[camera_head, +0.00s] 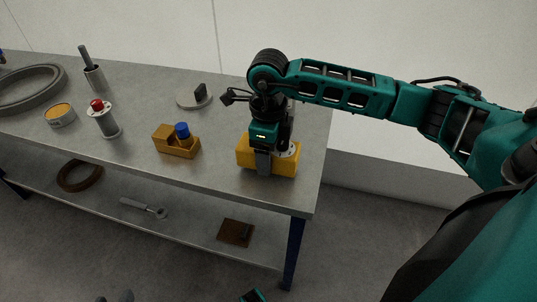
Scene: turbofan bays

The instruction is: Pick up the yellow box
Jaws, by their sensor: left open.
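The yellow box (282,168) sits on the grey workbench near its right end. A pale round part shows on its top at the right. My left gripper (268,162) is directly above the box, pointing down, with its jaws open. One grey finger shows in front of the box's near face. The gripper hides the middle of the box, and I cannot tell whether a finger touches it.
The workbench (225,172) also bears an ochre block with a blue knob (177,142), a red-topped cylinder (104,119), a round tin (60,114), a grey disc with a dark block (194,97), a cup with a rod (94,76) and a large ring (30,88). The lower shelf holds a wrench (143,207).

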